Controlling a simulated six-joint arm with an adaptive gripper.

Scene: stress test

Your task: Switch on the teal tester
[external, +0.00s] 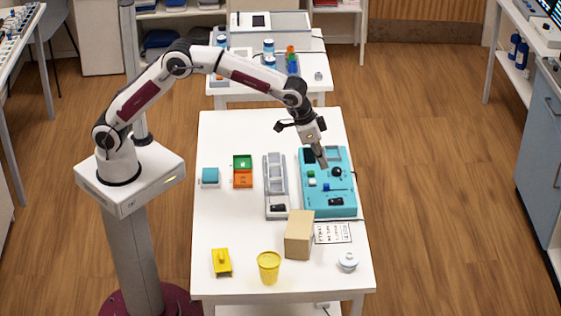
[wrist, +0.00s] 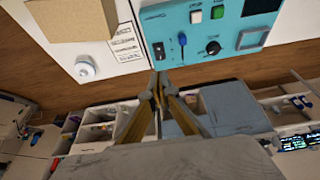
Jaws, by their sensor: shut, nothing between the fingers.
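The teal tester (external: 343,190) lies on the right side of the white table. Its top has a black knob (external: 336,172), a green button (external: 311,182), a white button, a blue lever (external: 326,187) and a black part (external: 336,202) near its front end. In the wrist view the tester (wrist: 173,32) fills the top, with the blue lever (wrist: 182,40), knob (wrist: 213,47) and green button (wrist: 217,12) visible. My gripper (external: 322,163) is shut and empty over the tester's far half; its fingertips (wrist: 158,82) show beside the tester's edge. I cannot tell whether they touch it.
A cardboard box (external: 299,235), a printed sheet (external: 333,233) and a white lidded pot (external: 348,262) stand in front of the tester. A yellow cup (external: 269,267) stands near the front edge. The table's far left is clear.

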